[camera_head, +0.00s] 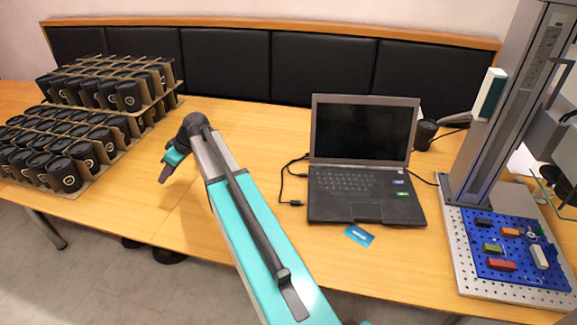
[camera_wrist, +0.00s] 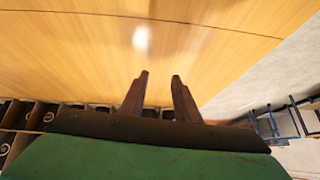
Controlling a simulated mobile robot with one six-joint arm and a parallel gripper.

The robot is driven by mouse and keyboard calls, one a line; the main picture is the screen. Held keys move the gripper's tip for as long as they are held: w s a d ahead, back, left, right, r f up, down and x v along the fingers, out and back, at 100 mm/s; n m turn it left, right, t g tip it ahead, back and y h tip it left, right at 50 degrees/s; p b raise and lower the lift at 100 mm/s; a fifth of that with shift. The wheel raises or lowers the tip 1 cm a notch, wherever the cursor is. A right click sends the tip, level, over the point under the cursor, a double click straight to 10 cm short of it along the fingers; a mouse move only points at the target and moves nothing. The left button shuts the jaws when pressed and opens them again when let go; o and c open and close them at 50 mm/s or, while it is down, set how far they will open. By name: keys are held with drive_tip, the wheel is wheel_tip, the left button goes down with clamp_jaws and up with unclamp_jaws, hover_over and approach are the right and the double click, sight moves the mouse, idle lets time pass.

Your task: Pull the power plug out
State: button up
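My gripper (camera_head: 165,174) is over the left part of the wooden table, well left of the laptop. In the wrist view my gripper (camera_wrist: 161,80) shows two separated fingers with nothing between them. A black cable (camera_head: 283,178) runs along the left side of the open black laptop (camera_head: 365,208). A small black connector (camera_head: 295,203) lies at its near end on the table. The cable also reaches the laptop's left edge. I cannot tell for certain which end is the power plug. Another thin cable leaves the laptop's right side.
Cardboard trays (camera_head: 118,154) of black cups stand at the left. A blue card (camera_head: 359,236) lies before the laptop. A laser marker column (camera_head: 505,100) and a perforated plate with a blue board (camera_head: 488,265) stand at the right. The wooden table (camera_head: 240,125) is clear behind my arm.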

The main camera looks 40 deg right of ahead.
drive_tip(key=s+d+r+p, duration=0.2)
drive_tip(key=s+d, duration=0.2)
drive_tip(key=d, duration=0.8)
wheel_tip(320, 180, up, 6)
drive_tip(key=n+g+h+p, duration=0.1)
drive_tip(key=n+g+p, duration=0.1)
drive_tip(key=p, duration=0.3)
hover_over(304, 174)
drive_tip(key=s+d, duration=0.4)
drive_tip(key=s, duration=0.1)
drive_tip(key=shift+w+d+r, duration=0.1)
drive_tip(key=shift+w+r, duration=0.05)
drive_tip(key=shift+w, duration=0.05)
drive_tip(key=shift+p+x, duration=1.3)
drive_tip(key=shift+x, duration=5.6)
drive_tip(key=shift+s+d, duration=0.1)
drive_tip(key=shift+d, duration=0.1)
clamp_jaws()
